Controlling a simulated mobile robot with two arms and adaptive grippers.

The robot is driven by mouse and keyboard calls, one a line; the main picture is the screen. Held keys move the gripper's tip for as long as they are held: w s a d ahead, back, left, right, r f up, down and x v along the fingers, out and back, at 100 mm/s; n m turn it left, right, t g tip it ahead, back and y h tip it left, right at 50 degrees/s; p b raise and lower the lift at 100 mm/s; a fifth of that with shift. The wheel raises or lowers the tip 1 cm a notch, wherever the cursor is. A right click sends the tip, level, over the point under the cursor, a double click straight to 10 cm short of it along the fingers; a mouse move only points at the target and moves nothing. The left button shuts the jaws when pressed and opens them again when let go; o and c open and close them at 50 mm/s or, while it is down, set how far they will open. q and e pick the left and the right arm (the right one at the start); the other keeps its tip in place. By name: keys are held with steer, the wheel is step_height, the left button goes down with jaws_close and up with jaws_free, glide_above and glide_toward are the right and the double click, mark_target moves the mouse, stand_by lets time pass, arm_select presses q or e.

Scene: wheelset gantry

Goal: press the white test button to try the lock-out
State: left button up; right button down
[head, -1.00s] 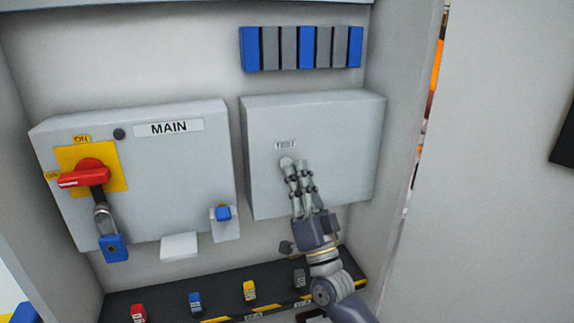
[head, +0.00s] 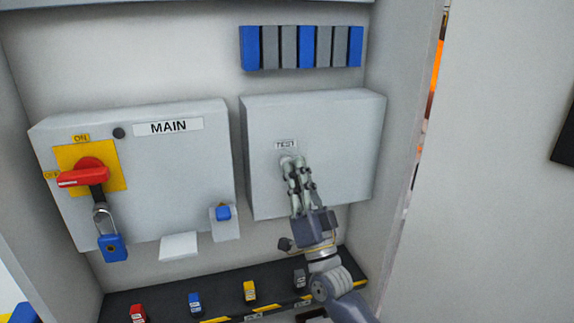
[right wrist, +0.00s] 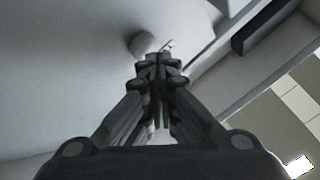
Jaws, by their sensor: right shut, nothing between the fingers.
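The white test button (head: 285,160) is on the front of the right grey box (head: 335,130), just under a small TEST label (head: 285,145). My left gripper is out of view.
A black shelf (head: 225,297) below carries red (head: 138,313), blue (head: 195,303) and yellow (head: 250,292) padlocks. Cabinet walls stand on both sides.

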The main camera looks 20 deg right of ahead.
steer(key=shift+w, duration=0.4)
stand_by(0.5)
steer(key=shift+s, duration=0.85)
steer(key=shift+s+p, duration=1.2)
steer(key=shift+s, duration=1.3)
